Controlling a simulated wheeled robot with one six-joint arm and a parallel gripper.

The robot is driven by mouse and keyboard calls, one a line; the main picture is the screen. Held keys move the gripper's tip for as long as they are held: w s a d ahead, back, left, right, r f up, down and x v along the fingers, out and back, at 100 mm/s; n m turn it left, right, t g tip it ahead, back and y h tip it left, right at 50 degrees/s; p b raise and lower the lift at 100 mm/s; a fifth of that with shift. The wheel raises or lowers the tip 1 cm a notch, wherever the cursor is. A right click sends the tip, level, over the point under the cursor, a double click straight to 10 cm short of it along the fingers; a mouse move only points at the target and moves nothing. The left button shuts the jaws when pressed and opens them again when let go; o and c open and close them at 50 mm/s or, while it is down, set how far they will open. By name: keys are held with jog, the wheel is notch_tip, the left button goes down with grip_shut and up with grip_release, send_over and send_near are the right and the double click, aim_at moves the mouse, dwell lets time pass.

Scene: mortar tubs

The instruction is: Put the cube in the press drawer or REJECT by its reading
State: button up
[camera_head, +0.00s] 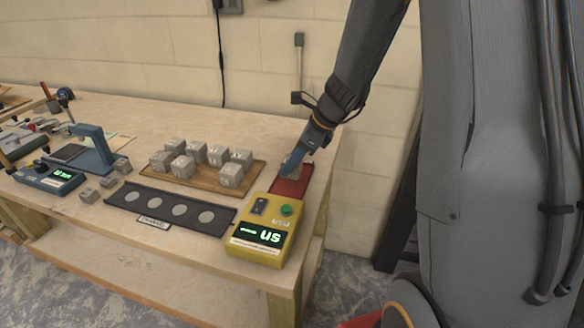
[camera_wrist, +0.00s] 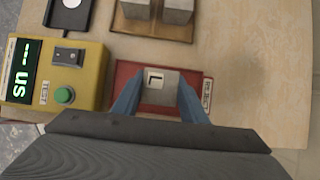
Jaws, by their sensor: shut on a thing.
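A grey cube (camera_wrist: 160,82) marked "L" is between the blue fingers of my gripper (camera_wrist: 158,98) in the wrist view. My gripper is shut on it, over the red tray (camera_wrist: 128,72) labelled REJECT. In the head view my gripper (camera_head: 297,158) reaches down at the red tray (camera_head: 290,187), and the cube (camera_head: 291,165) is partly hidden by it. I cannot tell whether the cube touches the tray. I cannot make out a press drawer.
A wooden board (camera_head: 183,180) with several grey cubes stands left of the red tray. A black strip (camera_head: 168,222) with several round pale discs lies in front of it. A blue device (camera_head: 92,150) with a lit display stands further left.

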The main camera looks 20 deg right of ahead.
jog(key=shift+f, duration=1.05)
jog(key=shift+f, duration=0.1)
jog(key=o, duration=1.4)
jog(key=shift+r, duration=0.2)
jog(key=v, duration=1.1)
jog(key=s+a+f+n+g+h, duration=0.1)
jog(key=s+f+n, duration=0.1)
jog(key=s+n, duration=0.4)
jog(key=s+a+f+n+g+h, duration=0.1)
jog(key=s+a+f+n+h, duration=0.1)
jog(key=s+n, duration=0.4)
jog(key=s+a+f+n+h, duration=0.1)
jog(key=s+n, duration=0.5)
jog(key=n, duration=0.7)
jog(key=shift+a+f+g+h+b, duration=0.3)
jog(key=shift+f+g+h, duration=0.15)
jog(key=shift+f, duration=0.35)
